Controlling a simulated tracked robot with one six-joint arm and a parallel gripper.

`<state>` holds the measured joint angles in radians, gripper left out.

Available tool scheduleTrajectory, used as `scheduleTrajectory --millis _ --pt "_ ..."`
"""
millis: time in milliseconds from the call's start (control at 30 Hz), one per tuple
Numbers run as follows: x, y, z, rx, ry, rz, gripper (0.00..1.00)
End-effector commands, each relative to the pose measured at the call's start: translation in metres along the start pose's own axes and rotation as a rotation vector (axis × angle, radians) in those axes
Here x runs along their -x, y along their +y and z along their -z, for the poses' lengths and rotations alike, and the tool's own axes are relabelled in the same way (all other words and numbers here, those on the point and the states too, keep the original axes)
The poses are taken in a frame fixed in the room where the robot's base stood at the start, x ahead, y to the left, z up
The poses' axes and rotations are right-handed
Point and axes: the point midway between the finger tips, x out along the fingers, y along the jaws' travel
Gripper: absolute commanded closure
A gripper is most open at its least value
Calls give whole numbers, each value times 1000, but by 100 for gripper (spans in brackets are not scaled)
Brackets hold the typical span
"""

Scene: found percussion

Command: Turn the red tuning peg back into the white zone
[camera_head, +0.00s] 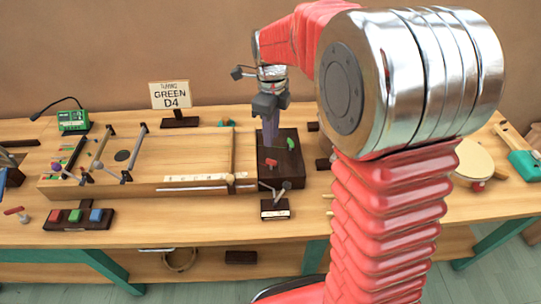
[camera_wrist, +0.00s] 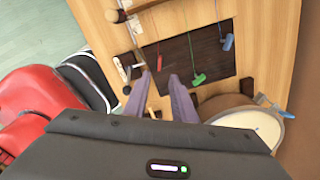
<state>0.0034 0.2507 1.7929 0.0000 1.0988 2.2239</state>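The red tuning peg (camera_head: 271,162) is on the dark peg board (camera_head: 292,176) at the middle of the bench. It shows in the wrist view as a thin red piece (camera_wrist: 159,60), beside a green peg (camera_wrist: 198,78) and a blue peg (camera_wrist: 228,42). My gripper (camera_head: 269,143) points down over the board, close to the red peg. In the wrist view the fingers (camera_wrist: 160,77) are apart, with a gap between them and nothing seen held. The red peg appears just beyond the fingertips; contact cannot be told. I cannot make out the white zone.
A wooden stringed board (camera_head: 190,150) lies to the left. A sign (camera_head: 171,95) reading "GREEN D4" stands behind. A small dark stand with levers (camera_head: 275,208) is in front of the peg board. A round drum (camera_head: 473,162) is at the right, and a coloured button block (camera_head: 78,217) front left.

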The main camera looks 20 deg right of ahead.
Motion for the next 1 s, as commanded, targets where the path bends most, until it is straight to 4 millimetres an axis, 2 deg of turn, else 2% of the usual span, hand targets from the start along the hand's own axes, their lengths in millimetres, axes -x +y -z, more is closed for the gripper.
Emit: scheduleTrajectory --millis 400,600,733,1000 --pt "-66 0 1 0 2 -3 76" --pt "-90 0 0 0 1 -1 76" --pt "-96 0 0 -1 0 0 76" --pt "-98 0 0 -1 -1 1 76"
